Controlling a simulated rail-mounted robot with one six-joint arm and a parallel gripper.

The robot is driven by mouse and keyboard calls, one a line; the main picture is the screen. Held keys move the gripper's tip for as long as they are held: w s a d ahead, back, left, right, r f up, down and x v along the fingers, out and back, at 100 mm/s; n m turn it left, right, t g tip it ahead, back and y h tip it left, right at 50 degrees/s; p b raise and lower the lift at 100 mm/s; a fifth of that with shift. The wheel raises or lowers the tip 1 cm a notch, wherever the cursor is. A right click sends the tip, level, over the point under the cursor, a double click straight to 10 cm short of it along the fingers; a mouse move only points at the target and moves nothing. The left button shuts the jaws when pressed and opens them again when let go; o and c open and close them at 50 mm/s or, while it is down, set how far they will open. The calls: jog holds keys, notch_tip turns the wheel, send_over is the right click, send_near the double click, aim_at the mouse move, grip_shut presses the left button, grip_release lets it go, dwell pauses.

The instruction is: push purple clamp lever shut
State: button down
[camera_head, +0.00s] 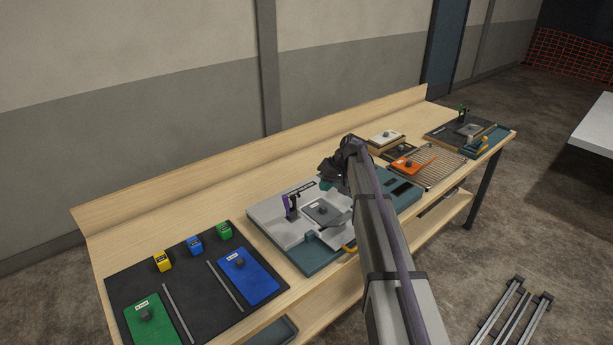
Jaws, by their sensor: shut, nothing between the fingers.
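The purple clamp lever (292,203) stands upright on the left part of a light grey fixture plate (270,219) on the workbench. A dark grey block with a knob (322,211) lies just right of it on the same plate. My gripper (326,185) is shut and empty, above the back right of the plate. It is to the right of the lever and apart from it. My arm comes up from the lower right and hides the plate's right part; the fingertips are small and dark here.
A black mat (190,310) with green and blue plates and small coloured blocks lies at left. An orange plate (414,163) on a slatted rack and another clamp fixture (465,130) stand at right. The bench's back strip (200,182) is clear.

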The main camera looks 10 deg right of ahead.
jog(key=w+n, duration=0.1)
jog(key=w, duration=0.5)
jog(key=t+y+b, duration=0.1)
jog(key=b, duration=0.9)
send_near(286, 205)
jog(key=shift+n, duration=0.4)
jog(key=w+f, duration=0.1)
jog(key=f, duration=0.1)
jog(key=w+a+f, duration=0.1)
jog(key=w+f, duration=0.1)
jog(key=shift+w+a+f, duration=0.1)
jog(key=shift+f, duration=0.1)
jog(key=shift+a, duration=0.25)
jog(key=shift+p, duration=0.3)
